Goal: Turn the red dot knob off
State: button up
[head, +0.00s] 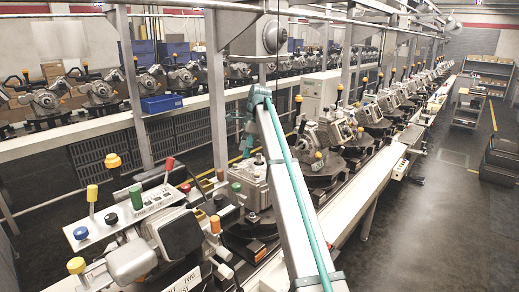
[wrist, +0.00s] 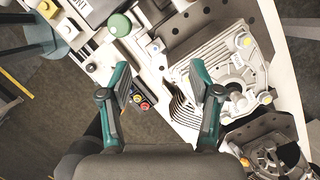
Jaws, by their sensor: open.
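My gripper (wrist: 159,72) is open and empty in the wrist view, its two teal fingers spread wide above the fixture. A small dark box (wrist: 138,87) lies below and between the fingers, with red (wrist: 136,98) and yellow round buttons on its end. No knob with a clear red dot can be made out, so I cannot tell which knob is the red dot one. In the head view a control panel (head: 112,230) carries a blue, a yellow and a green knob (head: 136,196) and a red-handled lever (head: 169,164).
A grey metal housing (wrist: 225,62) stands right of the fingers. A yellow knob (wrist: 47,9) is at the wrist view's upper left. A row of similar fixtures (head: 330,150) runs along the conveyor to the back right.

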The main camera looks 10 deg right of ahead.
jog(key=shift+m, duration=0.5)
jog(key=shift+w+d, duration=0.15)
jog(key=shift+d, duration=2.35)
jog(key=shift+a, duration=0.15)
